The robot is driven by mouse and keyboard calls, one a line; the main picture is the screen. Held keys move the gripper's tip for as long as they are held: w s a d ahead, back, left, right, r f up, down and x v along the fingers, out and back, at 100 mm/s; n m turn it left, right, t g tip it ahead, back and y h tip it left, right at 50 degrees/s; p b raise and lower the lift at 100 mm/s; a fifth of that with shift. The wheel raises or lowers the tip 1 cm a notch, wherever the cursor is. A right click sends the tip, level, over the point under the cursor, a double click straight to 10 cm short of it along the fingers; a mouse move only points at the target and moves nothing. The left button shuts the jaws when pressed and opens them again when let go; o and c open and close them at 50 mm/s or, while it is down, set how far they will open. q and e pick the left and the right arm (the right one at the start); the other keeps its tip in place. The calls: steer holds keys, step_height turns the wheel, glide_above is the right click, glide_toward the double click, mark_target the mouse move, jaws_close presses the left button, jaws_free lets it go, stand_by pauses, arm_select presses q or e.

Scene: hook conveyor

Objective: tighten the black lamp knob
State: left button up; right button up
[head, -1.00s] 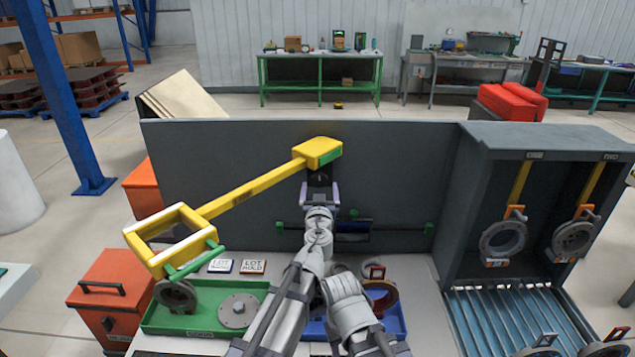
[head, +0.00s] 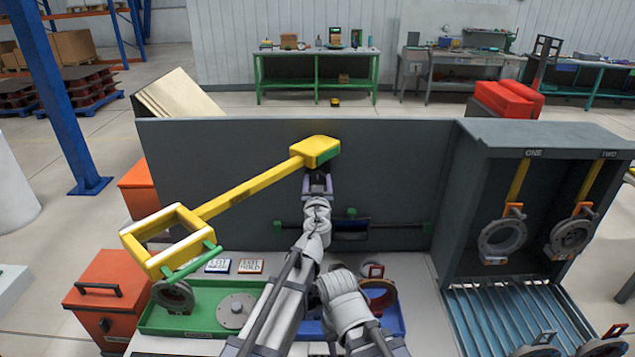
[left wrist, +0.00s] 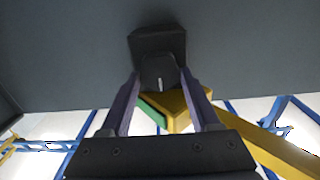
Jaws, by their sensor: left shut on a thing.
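The yellow lamp has a long arm (head: 245,188) running from a yellow and green block (head: 315,150) on the grey panel down to a square frame head (head: 168,236) at the left. The black knob (left wrist: 158,72) shows in the left wrist view between the two fingers, below a black mount on the panel. My left gripper (head: 317,176) is just under the lamp's block and is shut on the knob. It also shows in the left wrist view (left wrist: 160,85). In the head view the gripper hides most of the knob. My right gripper is not seen.
Below the lamp head is a green tray (head: 190,325) with round metal parts. A blue tray (head: 396,322) lies partly behind my arm. A dark rail (head: 400,225) crosses the panel. At the right stands a grey cabinet (head: 470,185) with hung rings.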

arm_select(q)
steer(key=c, duration=0.5)
steer(key=shift+m, duration=0.3)
